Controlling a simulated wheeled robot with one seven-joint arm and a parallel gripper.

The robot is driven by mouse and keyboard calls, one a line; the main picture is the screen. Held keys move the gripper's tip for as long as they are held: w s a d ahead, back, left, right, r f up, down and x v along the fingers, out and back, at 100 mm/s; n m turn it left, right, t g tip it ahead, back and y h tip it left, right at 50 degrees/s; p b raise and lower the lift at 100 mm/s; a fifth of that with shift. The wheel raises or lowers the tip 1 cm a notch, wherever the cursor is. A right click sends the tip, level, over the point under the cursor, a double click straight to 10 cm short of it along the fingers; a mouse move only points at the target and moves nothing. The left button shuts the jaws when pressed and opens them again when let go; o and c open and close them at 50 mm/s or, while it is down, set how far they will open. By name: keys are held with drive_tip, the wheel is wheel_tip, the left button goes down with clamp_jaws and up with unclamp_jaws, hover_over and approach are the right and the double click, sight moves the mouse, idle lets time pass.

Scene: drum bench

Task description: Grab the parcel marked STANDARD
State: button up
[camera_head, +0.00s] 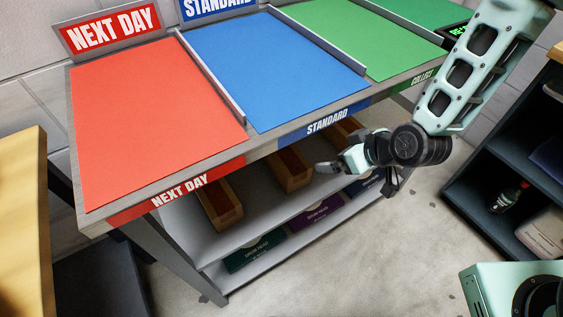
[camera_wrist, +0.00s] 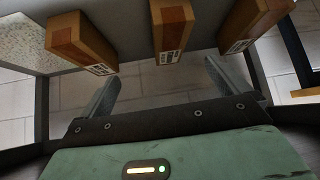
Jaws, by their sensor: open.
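Three brown cardboard parcels lie on the upper shelf under the bench. In the head view they are the left parcel (camera_head: 220,203), the middle parcel (camera_head: 290,172) and the right parcel (camera_head: 344,132), partly hidden. The wrist view shows a left box (camera_wrist: 82,40), a middle box (camera_wrist: 172,28) and a right box (camera_wrist: 252,20), each with a white label too small to read. I cannot tell which is marked STANDARD. My gripper (camera_head: 333,166) is open and empty at the shelf's front edge, its fingers (camera_wrist: 162,78) apart, pointing towards the middle box without touching it.
The bench top has a red NEXT DAY zone (camera_head: 150,120), a blue STANDARD zone (camera_head: 270,65) and a green zone (camera_head: 350,40), all empty. Low dividers separate them. Flat dark boxes (camera_head: 255,252) fill the lower shelf. A dark shelf unit (camera_head: 480,165) stands right.

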drive_tip(key=a+f+m+t+y+b, duration=0.1)
drive_tip(key=a+f+t+y+b, duration=0.1)
drive_tip(key=a+f+t, duration=0.4)
drive_tip(key=m+b, duration=0.1)
drive_tip(key=b, duration=0.1)
approach(284, 150)
drive_tip(key=w, duration=0.1)
drive_tip(key=w+a, duration=0.1)
drive_tip(key=w, duration=0.1)
drive_tip(key=shift+a+f+g+h, duration=0.3)
drive_tip(key=shift+a+f+g, duration=0.05)
drive_tip(key=shift+a+g, duration=0.05)
drive_tip(key=shift+r+x, duration=0.1)
drive_tip(key=shift+x, duration=1.45)
drive_tip(key=shift+r+x, duration=0.15)
drive_tip(key=shift+x, duration=1.35)
drive_tip(key=shift+a, duration=0.15)
drive_tip(key=c, duration=1)
drive_tip(key=shift+w, duration=0.1)
drive_tip(key=c, duration=0.3)
